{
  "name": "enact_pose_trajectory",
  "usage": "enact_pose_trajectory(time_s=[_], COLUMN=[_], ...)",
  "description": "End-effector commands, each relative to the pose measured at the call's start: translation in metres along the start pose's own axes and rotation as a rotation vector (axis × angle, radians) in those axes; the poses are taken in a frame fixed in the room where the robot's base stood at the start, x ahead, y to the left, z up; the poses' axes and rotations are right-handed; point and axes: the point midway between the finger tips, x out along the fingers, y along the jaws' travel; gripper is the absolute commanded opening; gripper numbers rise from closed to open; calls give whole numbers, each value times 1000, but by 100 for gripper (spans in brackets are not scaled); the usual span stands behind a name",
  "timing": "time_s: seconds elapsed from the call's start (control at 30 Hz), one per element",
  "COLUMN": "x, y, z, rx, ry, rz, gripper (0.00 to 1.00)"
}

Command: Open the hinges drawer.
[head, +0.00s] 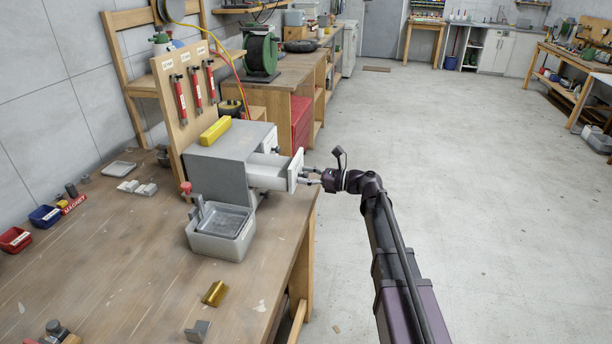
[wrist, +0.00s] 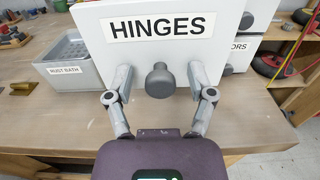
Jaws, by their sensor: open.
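The hinges drawer (wrist: 158,45) has a white front with a "HINGES" label and a round grey knob (wrist: 160,80). In the head view the drawer (head: 272,171) stands well out of the grey cabinet (head: 218,165) on the workbench. My gripper (wrist: 160,82) is open, with one finger on each side of the knob and a gap visible to it. In the head view my gripper (head: 312,177) is right at the drawer front. The inside of the drawer is mostly hidden.
A grey rust bath tub (head: 222,245) stands in front of the cabinet. A tool board (head: 185,95) with red tools rises behind. The floor (head: 470,190) right of the bench is clear.

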Motion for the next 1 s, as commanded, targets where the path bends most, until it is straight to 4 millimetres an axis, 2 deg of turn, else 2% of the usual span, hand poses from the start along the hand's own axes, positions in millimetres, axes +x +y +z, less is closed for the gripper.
enact_pose_trajectory(time_s=[0.27, 0.8, 1.0], x=[-17, -94, -113], y=[0, 0, 0], z=[0, 0, 0], rx=[0, 0, 0], ry=[0, 0, 0], rz=[-2, -3, -3], gripper=[70, 70, 70])
